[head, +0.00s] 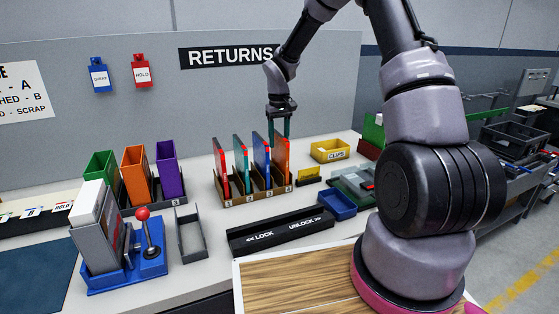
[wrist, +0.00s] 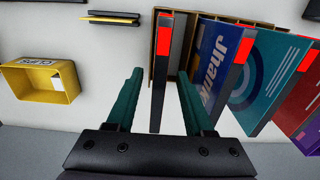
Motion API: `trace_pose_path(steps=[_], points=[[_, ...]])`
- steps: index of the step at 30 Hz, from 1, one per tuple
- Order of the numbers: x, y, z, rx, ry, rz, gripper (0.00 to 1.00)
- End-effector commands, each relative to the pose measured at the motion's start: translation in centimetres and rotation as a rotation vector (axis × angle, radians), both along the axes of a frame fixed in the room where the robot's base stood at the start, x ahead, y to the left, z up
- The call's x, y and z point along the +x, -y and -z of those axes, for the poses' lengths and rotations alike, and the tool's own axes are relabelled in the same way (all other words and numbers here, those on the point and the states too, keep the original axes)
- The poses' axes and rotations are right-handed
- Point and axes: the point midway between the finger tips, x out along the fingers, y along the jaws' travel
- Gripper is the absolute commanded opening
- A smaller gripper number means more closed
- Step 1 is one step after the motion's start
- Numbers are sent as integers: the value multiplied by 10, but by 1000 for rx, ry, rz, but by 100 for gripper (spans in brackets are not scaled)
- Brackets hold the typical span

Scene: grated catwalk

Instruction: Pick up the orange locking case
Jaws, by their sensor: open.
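The orange locking case (head: 282,160) stands upright in slot 4, at the right end of a brown numbered rack (head: 256,192). In the wrist view the case (wrist: 158,95) shows nearly edge-on as a dark spine with a red tab at its top. My gripper (head: 279,128) is above and behind the case, pointing down. In the wrist view my gripper (wrist: 158,95) is open, with one teal finger on each side of the case. A gap shows between each finger and the case.
Blue (head: 261,163), teal (head: 241,163) and red (head: 221,168) cases stand in the same rack. In the wrist view the blue case (wrist: 220,55) is close to the right finger. A yellow clips bin (head: 330,151) and black lock/unlock bar (head: 280,232) are nearby.

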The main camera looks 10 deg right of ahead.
Motion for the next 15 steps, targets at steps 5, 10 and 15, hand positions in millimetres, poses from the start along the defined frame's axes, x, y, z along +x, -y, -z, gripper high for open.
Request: trace_pose_path(steps=[5, 10, 15], points=[[-1, 1, 17, 0, -3, 1, 52], [-1, 2, 43, 1, -2, -1, 52], [0, 2, 54, 0, 1, 0, 52]])
